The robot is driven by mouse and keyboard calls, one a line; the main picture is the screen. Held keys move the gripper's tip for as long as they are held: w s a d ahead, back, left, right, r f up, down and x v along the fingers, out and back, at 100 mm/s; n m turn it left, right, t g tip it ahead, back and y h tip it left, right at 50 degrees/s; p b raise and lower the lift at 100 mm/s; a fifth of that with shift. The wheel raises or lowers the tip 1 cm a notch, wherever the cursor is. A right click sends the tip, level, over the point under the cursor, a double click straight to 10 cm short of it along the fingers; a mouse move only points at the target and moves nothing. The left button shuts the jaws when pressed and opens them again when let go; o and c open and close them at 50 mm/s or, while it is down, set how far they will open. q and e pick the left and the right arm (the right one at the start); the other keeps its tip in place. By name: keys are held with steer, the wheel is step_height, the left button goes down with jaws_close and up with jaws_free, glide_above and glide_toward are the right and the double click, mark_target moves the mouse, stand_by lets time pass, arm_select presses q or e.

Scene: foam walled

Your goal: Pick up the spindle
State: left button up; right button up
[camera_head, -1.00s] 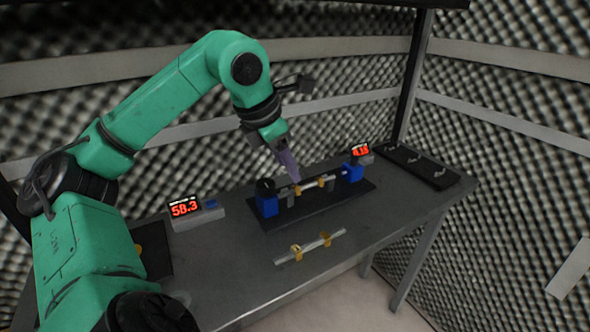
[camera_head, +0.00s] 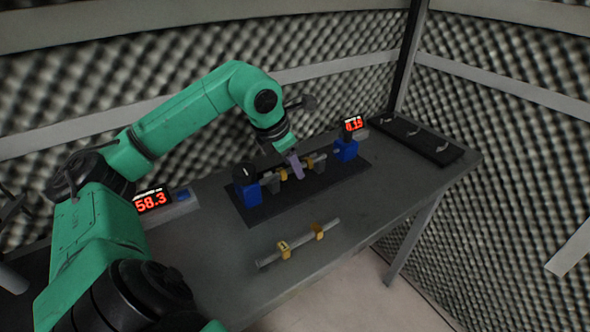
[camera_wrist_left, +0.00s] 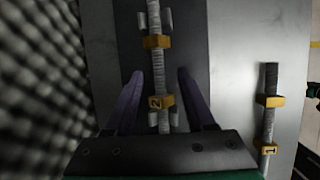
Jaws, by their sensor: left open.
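A grey threaded spindle with two yellow collars, one marked 2, lies level in the fixture on the table; in the head view its yellow collar (camera_head: 283,174) shows left of my fingers, and its shaft (camera_wrist_left: 157,62) runs up the middle of the left wrist view. My left gripper (camera_head: 297,168) is over this spindle, between the collars. In the left wrist view the purple fingers of the gripper (camera_wrist_left: 159,76) are open, one on each side of the shaft. Whether they touch it I cannot tell. A second spindle (camera_head: 300,244), marked 1, lies on the bare table in front.
The fixture has a dark base plate (camera_head: 325,193) with a blue block (camera_head: 248,194) at the left and another (camera_head: 345,150) at the right. Red-digit displays (camera_head: 152,201) stand behind. A black hook rack (camera_head: 432,147) lies far right. The front tabletop is mostly clear.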

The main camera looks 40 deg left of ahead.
arm_select(q)
steer(key=shift+w+f, duration=0.3)
steer(key=shift+f, duration=0.2)
jaws_close()
steer(key=shift+r, duration=0.1)
stand_by(0.9)
